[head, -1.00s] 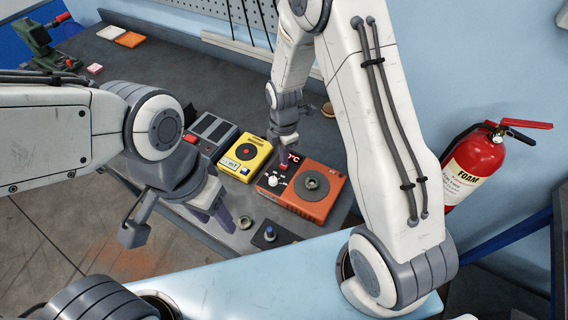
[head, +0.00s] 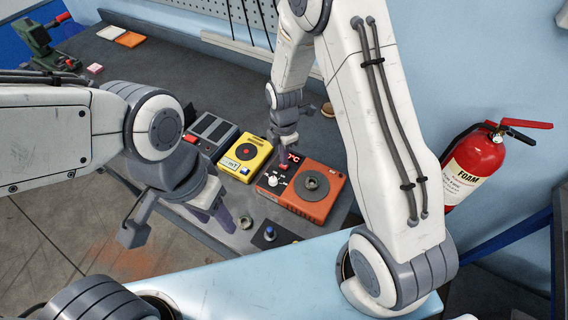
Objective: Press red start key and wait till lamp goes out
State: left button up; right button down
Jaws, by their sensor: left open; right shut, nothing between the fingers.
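An orange device (head: 318,207) with a round dark fitting, a white knob and a black panel with red "°C" marking stands on the bench. A small red key (head: 284,168) is on its panel, at the far left part. My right gripper (head: 284,160) is shut and empty, pointing down with its tips right at the red key; I cannot tell whether they touch it. I cannot make out which part is the lamp or whether it is lit. My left gripper (head: 215,216) is open and empty, low at the bench's front edge, left of the orange device.
A yellow device (head: 245,158) and a grey box with a red switch (head: 211,133) stand left of the orange one. A small black box with a blue button (head: 269,233) and a metal ring (head: 245,222) lie in front. A fire extinguisher (head: 478,160) hangs at right.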

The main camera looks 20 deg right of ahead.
jog(key=shift+f+b, duration=0.65)
jog(key=shift+f, duration=0.3)
dwell(0.3)
jog(key=shift+r+p, duration=2.5)
jog(key=shift+r, duration=0.6)
jog(key=s+a+r+m+b, duration=0.3)
jog(key=s+a+r+m, duration=0.2)
jog(key=s, duration=0.2)
jog(key=s+a+r+m+b, duration=0.3)
jog(key=s+a+r+m, duration=0.15)
jog(key=s, duration=0.35)
jog(key=s+d+r+m+y+b, duration=0.1)
jog(key=s+m, duration=0.3)
jog(key=s, duration=0.4)
jog(key=shift+s+r+b, duration=0.4)
jog(key=shift+r+b, duration=0.05)
jog(key=shift+b, duration=0.15)
